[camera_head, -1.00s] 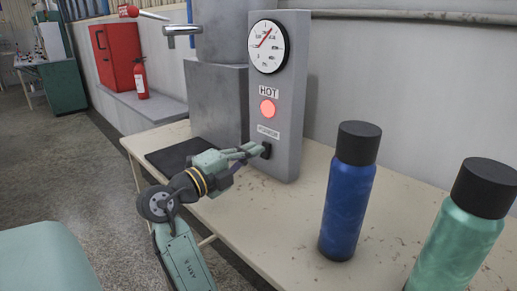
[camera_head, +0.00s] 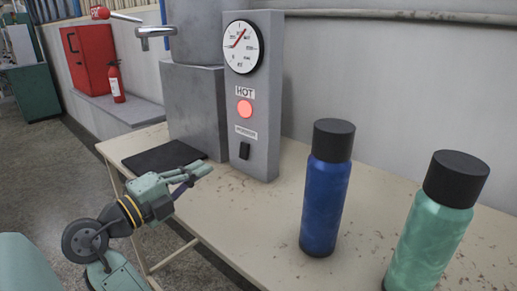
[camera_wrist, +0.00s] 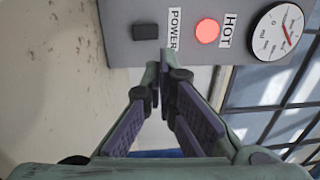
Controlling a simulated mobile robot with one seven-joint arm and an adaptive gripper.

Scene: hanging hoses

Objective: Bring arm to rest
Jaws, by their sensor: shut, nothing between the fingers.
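My gripper (camera_head: 204,171) is shut and empty. In the head view it hangs above the table's left part, in front of the grey panel (camera_head: 262,148) and apart from it. The wrist view shows the fingertips (camera_wrist: 160,68) together, with the panel beyond them. The panel carries a black power switch (camera_head: 244,150), a lit red light (camera_head: 245,108) under the word HOT, and a round dial (camera_head: 243,47). The switch (camera_wrist: 146,32) and the light (camera_wrist: 207,31) also show in the wrist view.
A blue bottle (camera_head: 326,190) and a green bottle (camera_head: 437,225), both black-capped, stand upright on the table (camera_head: 270,215) to the right. A black mat (camera_head: 163,157) lies behind my gripper. A metal tap (camera_head: 155,33) sticks out above the mat. Bare tabletop lies between panel and bottles.

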